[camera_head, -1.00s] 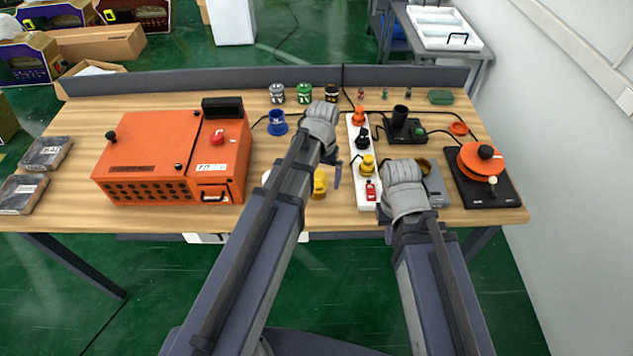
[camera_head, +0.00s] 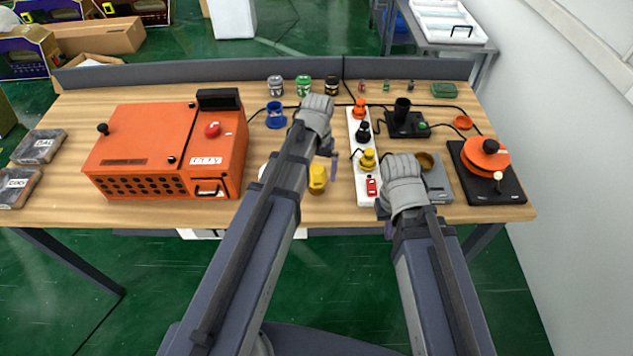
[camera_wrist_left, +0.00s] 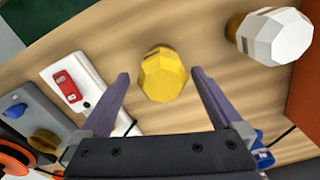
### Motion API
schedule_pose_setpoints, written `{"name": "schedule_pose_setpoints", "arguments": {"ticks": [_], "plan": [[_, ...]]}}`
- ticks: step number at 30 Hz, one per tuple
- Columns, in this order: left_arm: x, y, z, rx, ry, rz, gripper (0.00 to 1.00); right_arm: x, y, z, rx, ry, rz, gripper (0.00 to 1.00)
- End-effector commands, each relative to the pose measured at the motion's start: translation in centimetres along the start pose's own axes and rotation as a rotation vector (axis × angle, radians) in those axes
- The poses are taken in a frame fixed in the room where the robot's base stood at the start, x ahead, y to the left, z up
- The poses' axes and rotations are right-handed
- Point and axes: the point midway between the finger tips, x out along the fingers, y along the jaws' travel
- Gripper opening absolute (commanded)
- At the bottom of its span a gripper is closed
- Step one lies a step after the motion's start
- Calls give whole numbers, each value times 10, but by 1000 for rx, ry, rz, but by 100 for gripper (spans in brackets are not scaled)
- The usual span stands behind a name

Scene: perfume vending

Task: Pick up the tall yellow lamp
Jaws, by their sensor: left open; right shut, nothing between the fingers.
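The tall yellow lamp looks like a yellow faceted piece (camera_head: 317,178), partly covered by my left arm near the front of the table. In the left wrist view the yellow lamp (camera_wrist_left: 162,75) shows its faceted top, with bare wood around it. My left gripper (camera_head: 335,164) is just beyond it and above the table. In the wrist view my left gripper's (camera_wrist_left: 160,85) two purple fingers are open, one on each side of the lamp in the picture, with gaps. My right gripper (camera_head: 387,217) is shut and empty near the white strip; its fingertips are mostly hidden.
A white faceted piece (camera_wrist_left: 275,38) stands beside the lamp. The orange machine (camera_head: 165,150) is to the left. A white strip (camera_head: 365,200) with coloured parts, including a short yellow one (camera_head: 367,160), lies to the right. A blue cup (camera_head: 276,115) stands behind.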

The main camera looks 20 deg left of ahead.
Motion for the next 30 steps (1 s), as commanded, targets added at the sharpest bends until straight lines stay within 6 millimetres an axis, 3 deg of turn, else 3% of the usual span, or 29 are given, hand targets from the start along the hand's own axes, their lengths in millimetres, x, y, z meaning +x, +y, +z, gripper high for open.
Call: {"name": "schedule_pose_setpoints", "arguments": {"ticks": [8, 18, 27, 30], "plan": [[10, -1, 0, 0, 0, 0, 100, 10, -1, -1, 0, 0, 0, 0], [50, -3, -1, 0, 0, 0, 100, 50, -5, -3, 0, 0, 0, 0], [51, -3, -1, 0, 0, 0, 100, 51, -5, -3, 0, 0, 0, 0], [51, -3, -1, 0, 0, 0, 91, 51, -5, -3, 0, 0, 0, 0]]}}
